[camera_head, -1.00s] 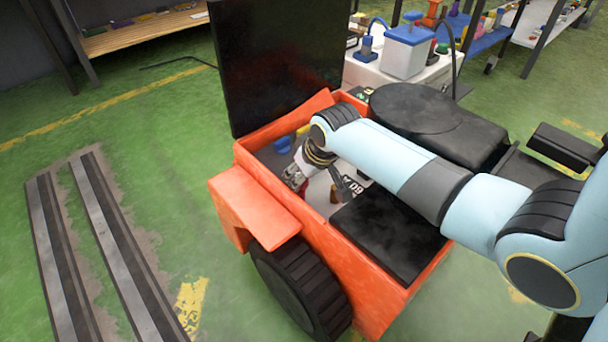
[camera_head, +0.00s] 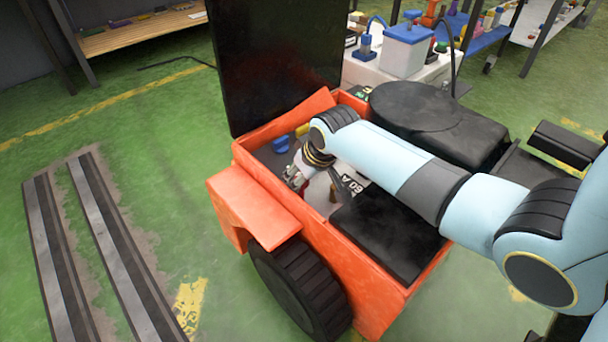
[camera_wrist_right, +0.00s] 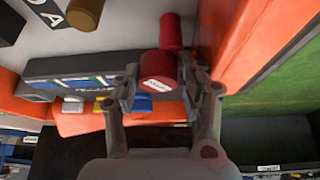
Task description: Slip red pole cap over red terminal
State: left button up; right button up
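The red pole cap (camera_wrist_right: 158,72), a short red cylinder with a white label, sits between the fingers of my right gripper (camera_wrist_right: 158,88) in the right wrist view. The fingers appear closed on its sides. A narrower red post, apparently the red terminal (camera_wrist_right: 171,31), shows just beyond the cap. I cannot tell whether the two touch. In the head view my right gripper (camera_head: 297,178) is low inside the orange cart body, partly hidden by its own wrist; the cap and red terminal are not clear there. My left gripper is not in view.
The orange cart wall (camera_wrist_right: 245,35) runs close beside the gripper. A brown post (camera_wrist_right: 85,14) stands on the light surface nearby. In the head view, a raised black panel (camera_head: 270,60) stands behind the bay and a black cover (camera_head: 388,235) lies in front.

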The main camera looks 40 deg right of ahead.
aim_at(300, 192)
jog(key=o, duration=0.3)
jog(key=shift+s+a+f+g, duration=0.15)
jog(key=shift+s+a+f, duration=0.25)
jog(key=shift+f, duration=0.25)
jog(key=shift+s+a+f+g, duration=0.15)
jog(key=shift+s+a+f, duration=0.1)
jog(key=shift+s+f, duration=0.3)
jog(key=shift+o, duration=0.2)
jog(key=shift+w+f, duration=0.1)
jog(key=shift+w, duration=0.15)
jog(key=w+d+v, duration=0.1)
jog(key=v, duration=1.2)
jog(key=shift+w+d+r, duration=0.2)
jog(key=shift+w+r, duration=0.05)
